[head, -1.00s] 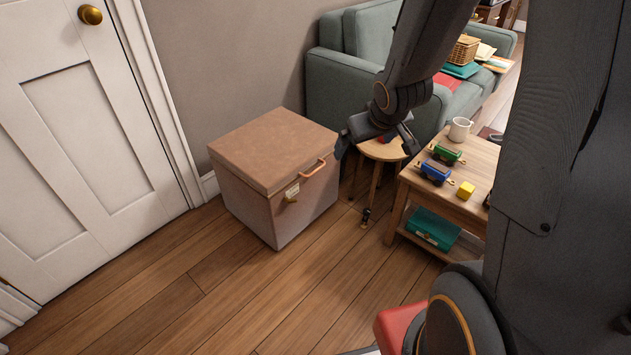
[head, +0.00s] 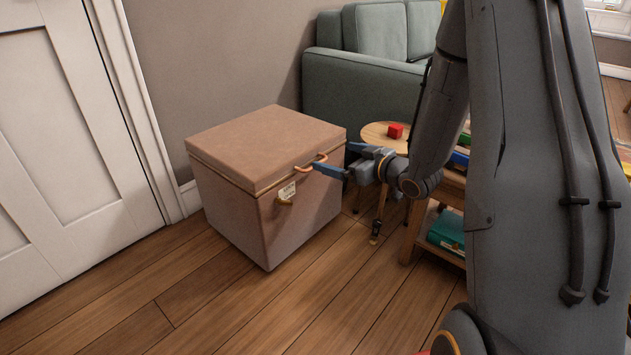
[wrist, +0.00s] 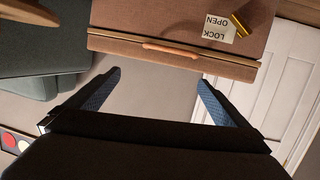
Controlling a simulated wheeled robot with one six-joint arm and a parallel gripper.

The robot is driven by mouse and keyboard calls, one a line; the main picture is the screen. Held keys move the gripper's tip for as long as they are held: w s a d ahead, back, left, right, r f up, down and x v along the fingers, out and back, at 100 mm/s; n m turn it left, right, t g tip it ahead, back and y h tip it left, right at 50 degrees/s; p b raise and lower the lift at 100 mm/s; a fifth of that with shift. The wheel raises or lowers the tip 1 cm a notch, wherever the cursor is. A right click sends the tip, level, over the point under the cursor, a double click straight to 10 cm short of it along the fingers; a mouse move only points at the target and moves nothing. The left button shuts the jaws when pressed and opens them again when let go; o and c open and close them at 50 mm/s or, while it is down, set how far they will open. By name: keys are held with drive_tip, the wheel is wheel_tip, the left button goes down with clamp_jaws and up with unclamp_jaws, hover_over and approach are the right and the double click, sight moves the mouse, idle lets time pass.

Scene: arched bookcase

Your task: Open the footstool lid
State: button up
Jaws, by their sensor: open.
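The footstool (head: 268,225) is a pinkish-brown box with a closed lid (head: 265,140). A copper-coloured loop handle (head: 311,163) sits on the lid's front edge. Below it are a white label (head: 288,192) and a brass latch (head: 284,202). My gripper (head: 333,158) is open and empty, its blue-padded fingers pointing at the handle side. In the wrist view, the handle (wrist: 170,50) lies ahead of and between the fingertips, apart from them. The label there reads LOCK and OPEN upside down, with the brass latch (wrist: 239,24) beside OPEN.
A white door (head: 60,110) is at left. The floor in front is clear.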

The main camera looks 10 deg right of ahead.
wheel_tip(320, 180, down, 6)
drive_tip(key=n+t+y+b, duration=0.1)
drive_tip(key=y+b, duration=0.2)
drive_tip(key=b, duration=0.3)
drive_tip(key=b+x, duration=0.4)
drive_tip(key=x, duration=0.4)
drive_tip(key=shift+w+a, duration=0.1)
drive_tip(key=shift+a, duration=0.1)
drive_tip(key=c, duration=1.2)
drive_tip(key=shift+o, duration=0.2)
drive_tip(key=shift+r, duration=0.1)
